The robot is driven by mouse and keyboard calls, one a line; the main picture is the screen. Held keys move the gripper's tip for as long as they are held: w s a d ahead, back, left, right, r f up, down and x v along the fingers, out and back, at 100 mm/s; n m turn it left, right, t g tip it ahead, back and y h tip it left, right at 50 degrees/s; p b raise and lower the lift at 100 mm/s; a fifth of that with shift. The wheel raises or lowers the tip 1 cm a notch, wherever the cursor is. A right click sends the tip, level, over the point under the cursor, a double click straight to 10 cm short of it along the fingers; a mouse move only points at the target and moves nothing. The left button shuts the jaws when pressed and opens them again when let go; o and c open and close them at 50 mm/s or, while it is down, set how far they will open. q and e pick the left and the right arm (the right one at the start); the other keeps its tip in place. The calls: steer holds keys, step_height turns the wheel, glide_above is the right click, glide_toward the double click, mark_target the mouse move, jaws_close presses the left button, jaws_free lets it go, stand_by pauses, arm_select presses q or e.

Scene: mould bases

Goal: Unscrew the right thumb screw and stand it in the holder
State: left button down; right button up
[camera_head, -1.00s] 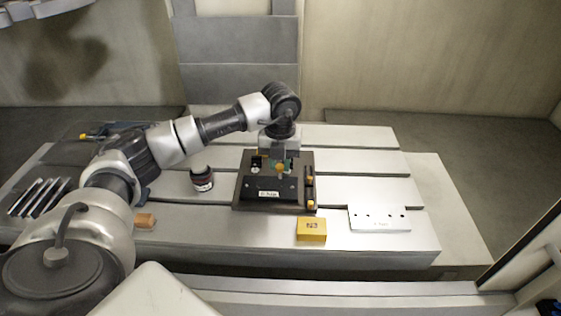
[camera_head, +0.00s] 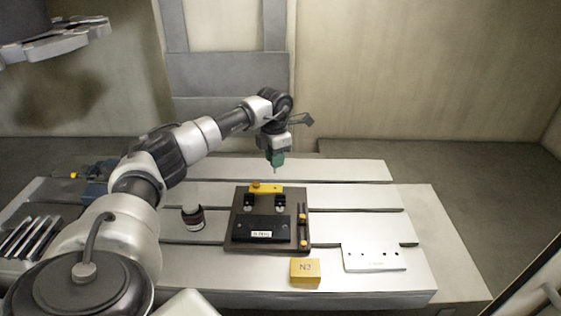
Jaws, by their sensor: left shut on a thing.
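My left gripper (camera_head: 276,158), with green fingers, hangs above the back of the dark mould base (camera_head: 236,238). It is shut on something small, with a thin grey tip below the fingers. This looks like the thumb screw, mostly hidden by the fingers. I cannot tell for sure which part is the holder. My right gripper is not in view.
A black strip with yellow pieces (camera_head: 303,216) runs along the base's right side. A yellow block (camera_head: 305,271) is in front and a pale plate (camera_head: 373,257) to the right. A dark round container (camera_head: 192,217) stands left. Metal bars (camera_head: 25,238) lie far left. The slotted table's back right is clear.

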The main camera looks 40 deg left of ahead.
arm_select(q)
steer(key=b, duration=0.3)
glide_above(275, 188)
steer(key=shift+f, duration=2.1)
steer(key=shift+f+b, duration=0.35)
steer(key=shift+f, duration=0.15)
steer(key=shift+p, duration=0.3)
steer(key=shift+f, duration=0.45)
steer(key=shift+f, duration=0.15)
steer(key=shift+f+b, duration=0.65)
steer(key=shift+f, duration=0.25)
